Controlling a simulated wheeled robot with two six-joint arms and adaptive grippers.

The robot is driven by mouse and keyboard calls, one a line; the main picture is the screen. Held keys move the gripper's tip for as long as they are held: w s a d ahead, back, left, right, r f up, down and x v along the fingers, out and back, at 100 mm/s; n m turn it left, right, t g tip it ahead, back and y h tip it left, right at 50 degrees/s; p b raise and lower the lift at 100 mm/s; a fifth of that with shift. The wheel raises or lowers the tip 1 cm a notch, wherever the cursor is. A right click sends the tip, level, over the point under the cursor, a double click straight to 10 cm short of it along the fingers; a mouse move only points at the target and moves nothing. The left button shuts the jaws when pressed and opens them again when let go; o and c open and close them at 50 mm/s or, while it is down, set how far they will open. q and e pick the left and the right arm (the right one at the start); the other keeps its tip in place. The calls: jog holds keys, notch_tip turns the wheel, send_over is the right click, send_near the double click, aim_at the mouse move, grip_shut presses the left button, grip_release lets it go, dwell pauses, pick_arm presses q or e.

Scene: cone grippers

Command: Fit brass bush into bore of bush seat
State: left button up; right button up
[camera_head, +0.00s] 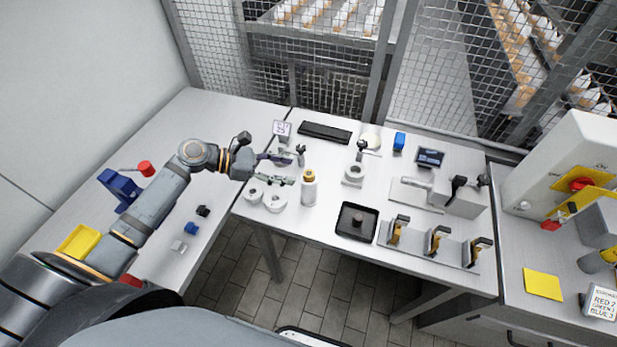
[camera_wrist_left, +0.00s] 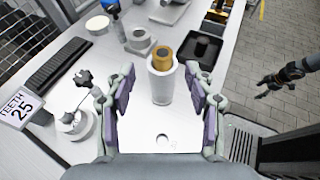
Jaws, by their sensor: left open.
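The brass bush (camera_head: 309,175) is a gold ring-like piece with a dark centre, resting on top of an upright white cylinder (camera_head: 308,193). In the left wrist view the bush (camera_wrist_left: 162,57) and cylinder (camera_wrist_left: 162,87) stand ahead between my fingers. A white block with a round bored top (camera_head: 353,174) looks like the bush seat; it also shows in the left wrist view (camera_wrist_left: 138,40). My left gripper (camera_head: 294,170) is open and empty, just left of the bush, its fingers apart on either side. What looks like my right gripper (camera_wrist_left: 272,84) hangs over the floor.
A black tray (camera_head: 357,221) and a rack with several yellow-and-black clips (camera_head: 435,245) sit at the front. A keyboard (camera_head: 325,132) lies at the back. A grey fixture (camera_head: 440,192) stands farther right.

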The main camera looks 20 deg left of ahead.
aim_at(305, 173)
pick_arm(q)
jog(key=x, duration=0.4)
jog(key=shift+d+f+p, duration=0.1)
jog(key=shift+d+p, duration=0.2)
jog(key=shift+p, duration=0.05)
jog(key=shift+a, duration=0.1)
jog(key=shift+c, duration=0.4)
grip_shut()
